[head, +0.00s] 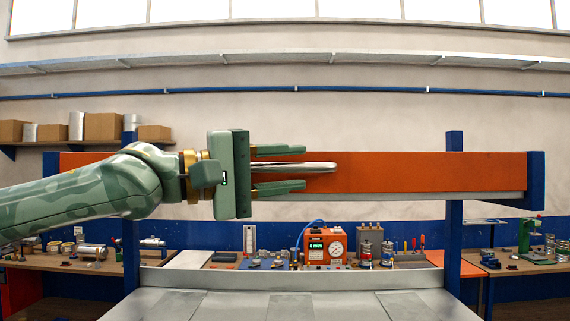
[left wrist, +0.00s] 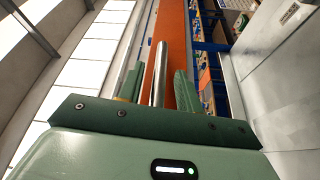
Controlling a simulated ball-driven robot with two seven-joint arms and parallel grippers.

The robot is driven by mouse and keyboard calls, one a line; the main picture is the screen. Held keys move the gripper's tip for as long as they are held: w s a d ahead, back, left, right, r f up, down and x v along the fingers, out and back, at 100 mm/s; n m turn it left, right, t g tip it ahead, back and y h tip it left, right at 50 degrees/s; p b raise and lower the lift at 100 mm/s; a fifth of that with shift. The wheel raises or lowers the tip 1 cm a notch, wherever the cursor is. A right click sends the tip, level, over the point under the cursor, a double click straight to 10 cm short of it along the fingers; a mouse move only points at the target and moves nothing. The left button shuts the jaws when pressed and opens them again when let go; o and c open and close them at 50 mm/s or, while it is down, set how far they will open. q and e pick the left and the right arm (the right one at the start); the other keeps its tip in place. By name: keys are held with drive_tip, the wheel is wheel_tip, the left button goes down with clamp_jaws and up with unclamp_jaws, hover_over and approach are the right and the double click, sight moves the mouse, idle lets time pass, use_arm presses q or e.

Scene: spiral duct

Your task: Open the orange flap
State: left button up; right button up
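The orange flap (head: 430,172) is a long horizontal panel, facing me between blue posts. A silver bar handle (head: 322,168) shows in front of it, left of the middle. My left gripper (head: 304,168), green, reaches in from the left with its fingers above and below the handle. In the left wrist view the handle (left wrist: 158,75) lies between the two fingers, with a gap on each side, and the orange flap (left wrist: 176,35) runs behind. The left gripper is open. The right gripper is in neither view. The gripper hides part of the flap.
Blue posts (head: 454,220) flank the grey metal surface (head: 310,305) below the flap. Behind are workbenches with an orange meter box (head: 325,246) and several tools. Space in front of the flap's right half is clear.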

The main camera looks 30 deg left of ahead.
use_arm(q)
drive_tip(key=c, duration=0.6)
clamp_jaws()
drive_tip(key=shift+s, duration=0.1)
